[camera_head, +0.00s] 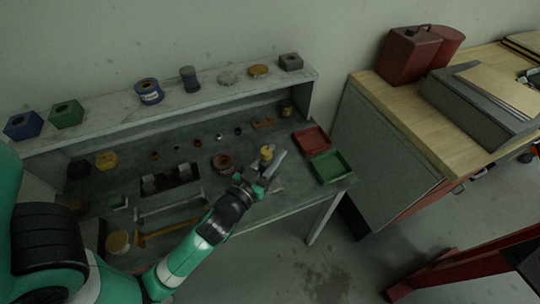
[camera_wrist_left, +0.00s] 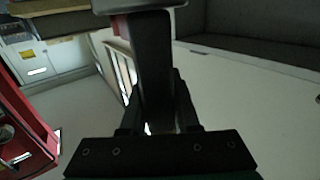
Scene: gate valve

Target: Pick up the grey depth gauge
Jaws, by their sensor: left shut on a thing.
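My left gripper (camera_head: 264,174) reaches in from the left and is over the right part of the workbench's front. It is shut on a grey, flat, bar-like piece, seemingly the depth gauge (camera_head: 277,163), which sticks up from the fingers. In the left wrist view, a dark upright bar (camera_wrist_left: 152,65) stands between the fingers, with a wider grey part across its top. Whether the gauge touches the bench is hard to tell. My right gripper is not in view.
The dark workbench (camera_head: 285,205) has a raised back shelf (camera_head: 205,92) with several small parts. A red tray (camera_head: 311,140) and a green tray (camera_head: 327,167) lie right of the gripper. A reddish-brown ring part (camera_head: 222,163) and a small rack (camera_head: 170,183) lie left.

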